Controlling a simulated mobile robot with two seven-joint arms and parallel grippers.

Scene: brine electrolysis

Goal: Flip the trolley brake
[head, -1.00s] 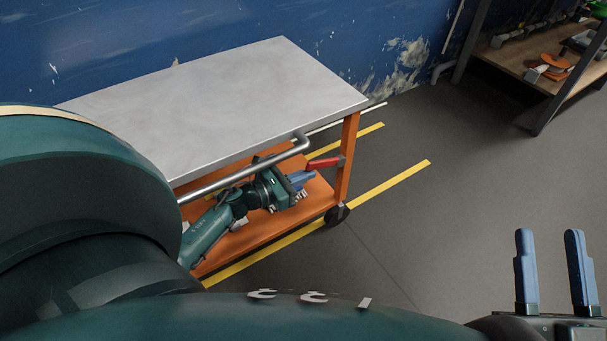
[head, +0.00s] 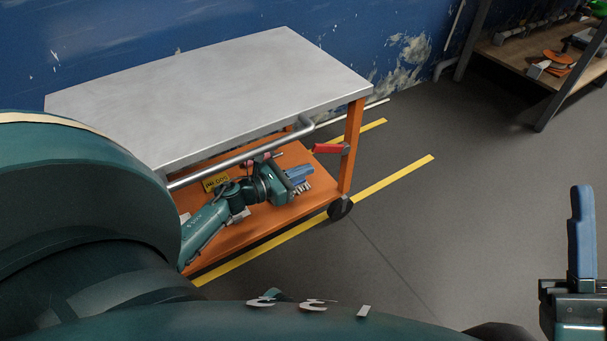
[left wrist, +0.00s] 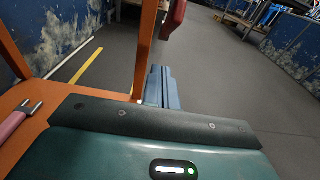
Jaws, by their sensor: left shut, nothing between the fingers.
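The trolley has a grey top (head: 220,95), an orange frame and a lower orange shelf (head: 275,222). A red brake lever (head: 328,148) sticks out leftward, roughly level, from its right post. The lever also shows at the top of the left wrist view (left wrist: 174,18), beside an orange post. My left gripper (head: 300,176) is under the push handle, above the shelf. Its blue fingers are shut and empty, a little below the lever and apart from it. My right gripper (head: 581,235) is at the lower right, far from the trolley; only one blue finger shows clearly.
The push handle (head: 245,158) runs above my left arm. A yellow sign (head: 215,182) is at the shelf. A black wheel (head: 340,208) stands near a yellow floor line (head: 395,178). A workbench (head: 530,62) stands at the upper right. Floor between is clear.

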